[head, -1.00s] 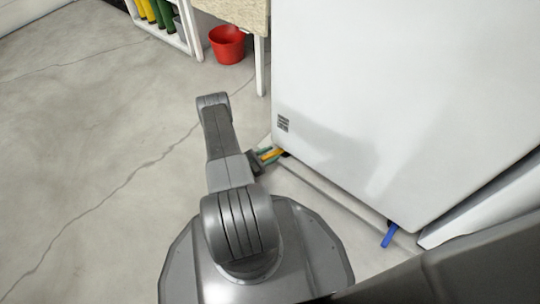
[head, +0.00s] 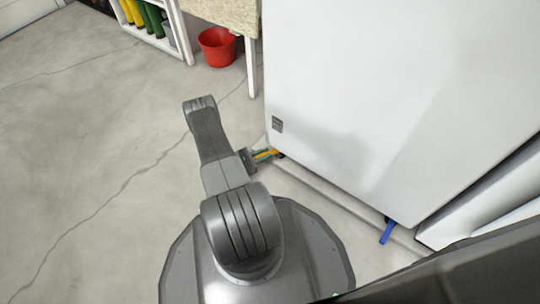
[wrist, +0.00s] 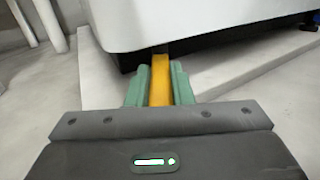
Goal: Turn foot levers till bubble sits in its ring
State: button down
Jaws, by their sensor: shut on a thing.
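A white cabinet (head: 390,100) stands over a pale plinth, with foot levers at its lower edge. A yellow lever (head: 265,154) sticks out at its near left corner. My gripper (head: 252,157) is at that corner. In the wrist view my gripper (wrist: 159,92) has its green fingers on both sides of the yellow lever (wrist: 160,64), shut on it. The lever runs in under the cabinet's dark underside, where its far end is hidden. A blue lever (head: 387,232) sticks out further right, untouched. No bubble or ring shows in either view.
A red bucket (head: 217,48) stands by a table leg at the back, beside a white rack (head: 184,38) with yellow and green boots. The low plinth edge (head: 330,199) runs along the cabinet's front. Open cracked concrete floor (head: 80,130) lies to the left.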

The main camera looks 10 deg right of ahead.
jog(key=shift+w+a+m+g+h, duration=0.1)
jog(key=shift+w+m+g, duration=0.25)
jog(key=shift+g, duration=0.3)
jog(key=shift+w+d+m+g+h, duration=0.1)
jog(key=shift+w+m+g, duration=0.1)
jog(key=shift+m+g, duration=0.35)
jog(key=shift+w+a+m+g+h, duration=0.1)
jog(key=shift+w+m+g, duration=0.2)
jog(key=shift+g, duration=0.4)
jog(key=c, duration=1.3)
grip_release()
jog(key=a, duration=1.3)
jog(key=shift+s+a, duration=0.25)
jog(key=shift+a, duration=0.15)
